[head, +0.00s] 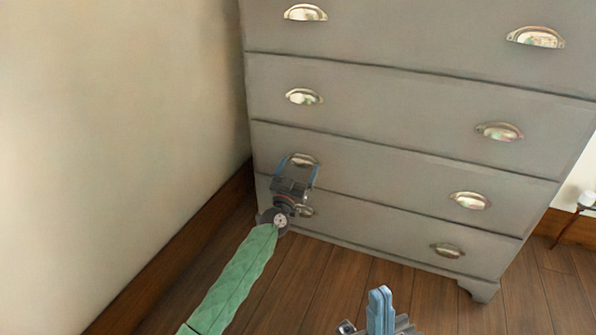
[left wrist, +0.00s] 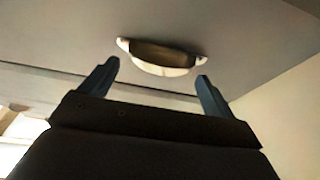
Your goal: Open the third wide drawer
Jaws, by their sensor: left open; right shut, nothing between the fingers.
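The grey dresser (head: 400,135) shows several wide drawers, each with two metal cup handles. In the head view, the third visible drawer from the top (head: 395,175) is shut. Its left handle (head: 303,158) is partly hidden by my left gripper (head: 301,163), and its right handle (head: 469,200) is clear. My left gripper is open in front of that left handle. In the left wrist view, a cup handle (left wrist: 163,57) lies ahead, between the lines of the two spread fingers (left wrist: 157,73); contact cannot be told. My right gripper (head: 380,295) is shut and empty, low over the floor.
A plain wall (head: 120,120) with a wooden baseboard (head: 205,220) stands close to the left of the dresser and my left arm. Wooden floor (head: 330,275) in front of the dresser is clear.

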